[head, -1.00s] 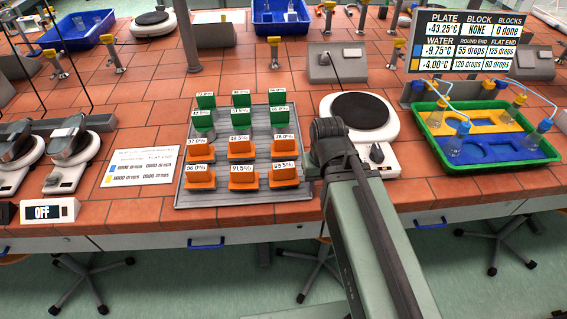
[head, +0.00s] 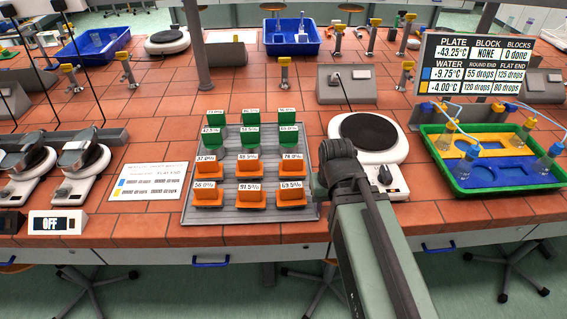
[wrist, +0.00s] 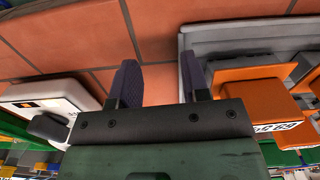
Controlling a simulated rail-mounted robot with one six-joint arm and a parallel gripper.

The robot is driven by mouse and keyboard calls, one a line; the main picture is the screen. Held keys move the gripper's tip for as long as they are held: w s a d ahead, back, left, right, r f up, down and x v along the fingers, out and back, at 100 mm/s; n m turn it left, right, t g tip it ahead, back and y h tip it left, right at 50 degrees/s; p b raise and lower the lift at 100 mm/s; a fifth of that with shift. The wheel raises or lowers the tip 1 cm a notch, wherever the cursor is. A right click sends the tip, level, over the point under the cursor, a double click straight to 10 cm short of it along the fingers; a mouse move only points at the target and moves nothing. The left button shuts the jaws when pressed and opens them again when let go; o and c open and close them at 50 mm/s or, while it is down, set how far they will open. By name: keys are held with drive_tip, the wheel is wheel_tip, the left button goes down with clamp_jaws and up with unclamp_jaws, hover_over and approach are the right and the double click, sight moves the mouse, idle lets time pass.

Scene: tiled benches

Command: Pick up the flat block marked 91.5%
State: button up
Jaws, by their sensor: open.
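The flat block marked 91.5% (head: 250,199) is orange and stands in the middle of the front row on a grey ridged tray (head: 192,214). There the tray's edge (wrist: 215,35) and an orange block (wrist: 262,92) with an upside-down label lie to the right. In the head view my arm hides the fingers, at the tray's right side.
A white hot plate (head: 400,175) stands close right of the tray and arm. A green tray (head: 433,133) with flasks is farther right. More orange and green blocks (head: 219,118) fill the tray's rear rows. A white card (head: 140,190) lies left of it. Tall posts stand behind.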

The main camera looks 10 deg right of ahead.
drive_tip(key=shift+o, duration=0.4)
idle(0.5)
drive_tip(key=o, duration=0.9)
